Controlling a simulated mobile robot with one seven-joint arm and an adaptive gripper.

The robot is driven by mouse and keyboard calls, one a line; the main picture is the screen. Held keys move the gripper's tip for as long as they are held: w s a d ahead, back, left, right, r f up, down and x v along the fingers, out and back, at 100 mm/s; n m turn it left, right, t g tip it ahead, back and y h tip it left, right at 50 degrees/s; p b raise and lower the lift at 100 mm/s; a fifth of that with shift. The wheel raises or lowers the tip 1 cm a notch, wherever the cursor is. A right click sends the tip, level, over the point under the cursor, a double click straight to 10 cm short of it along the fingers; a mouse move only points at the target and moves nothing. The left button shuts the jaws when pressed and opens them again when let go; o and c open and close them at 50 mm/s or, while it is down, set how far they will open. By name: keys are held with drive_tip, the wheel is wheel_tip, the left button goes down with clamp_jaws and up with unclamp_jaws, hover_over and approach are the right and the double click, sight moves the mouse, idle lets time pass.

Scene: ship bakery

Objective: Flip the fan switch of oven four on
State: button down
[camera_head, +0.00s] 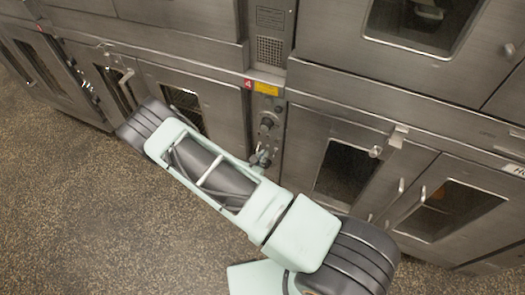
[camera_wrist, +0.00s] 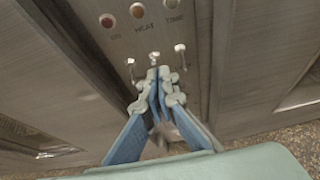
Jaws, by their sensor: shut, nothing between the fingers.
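Oven four's narrow control panel (camera_head: 267,106) carries a red "4" label (camera_head: 247,84) and a yellow sticker (camera_head: 265,89). In the wrist view, three small metal toggle switches stand in a row: left (camera_wrist: 131,63), middle (camera_wrist: 154,57) and right (camera_wrist: 180,49). No readable label shows which is the fan switch. My gripper (camera_wrist: 158,73) is shut and empty, its tips just below the middle switch. I cannot tell whether they touch it. In the head view my gripper (camera_head: 261,158) is small at the lower panel, partly behind my arm.
Three round indicator lamps, including a red one (camera_wrist: 107,20) and an amber one (camera_wrist: 137,10), sit above the switches. A dark knob (camera_head: 266,122) is higher on the panel. Oven doors with windows (camera_head: 343,172) and protruding handles (camera_head: 375,152) flank it. Speckled floor (camera_head: 90,200) is clear at left.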

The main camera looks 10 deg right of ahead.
drive_tip(key=shift+s+a+f, duration=0.1)
drive_tip(key=shift+f, duration=0.1)
drive_tip(key=shift+r+p, duration=0.6)
drive_tip(key=shift+r, duration=0.15)
